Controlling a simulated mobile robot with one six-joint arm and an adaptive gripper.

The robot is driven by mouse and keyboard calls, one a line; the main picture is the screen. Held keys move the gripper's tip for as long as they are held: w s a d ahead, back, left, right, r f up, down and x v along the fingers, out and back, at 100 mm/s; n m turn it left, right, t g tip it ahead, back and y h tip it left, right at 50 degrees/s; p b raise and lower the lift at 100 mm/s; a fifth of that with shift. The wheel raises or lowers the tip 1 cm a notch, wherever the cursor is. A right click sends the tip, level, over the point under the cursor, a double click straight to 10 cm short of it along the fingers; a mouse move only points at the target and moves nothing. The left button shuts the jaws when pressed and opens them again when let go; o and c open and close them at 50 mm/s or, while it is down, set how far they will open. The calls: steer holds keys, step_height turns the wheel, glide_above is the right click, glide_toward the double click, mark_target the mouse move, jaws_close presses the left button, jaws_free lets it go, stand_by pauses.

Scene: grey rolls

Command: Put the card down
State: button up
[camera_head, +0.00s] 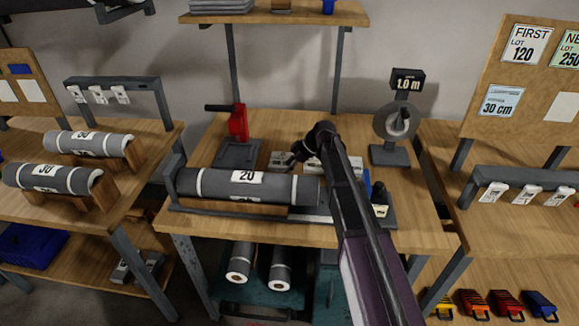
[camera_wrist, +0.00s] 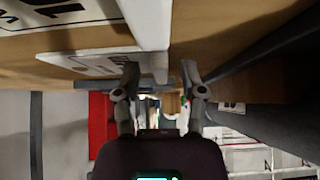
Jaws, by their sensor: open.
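My gripper (camera_head: 297,152) is over the middle of the workbench, behind the big grey roll (camera_head: 215,184) marked 20. In the wrist view my gripper (camera_wrist: 161,80) has its two fingers apart, with nothing seen between them. A white card (camera_wrist: 95,62) with dark print lies against the wood beside the left finger; whether they touch is unclear. In the head view a pale card (camera_head: 282,161) lies on the bench just left of my gripper. I cannot tell whether these are the same card. My arm hides part of the bench.
A dial stand (camera_head: 393,125) with a 1.0 m sign stands at the right. A rack with hanging tags (camera_head: 525,190) is on the right-hand table. Bare wood (camera_head: 415,215) shows at the front right.

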steer(key=shift+r, duration=0.15)
steer(key=shift+p+v, duration=1.15)
steer(key=shift+v, duration=0.05)
steer(key=p+v, duration=0.6)
steer(key=v, duration=0.2)
steer(key=shift+a, duration=0.1)
steer(key=shift+p+v, duration=0.75)
steer(key=shift+v, duration=0.1)
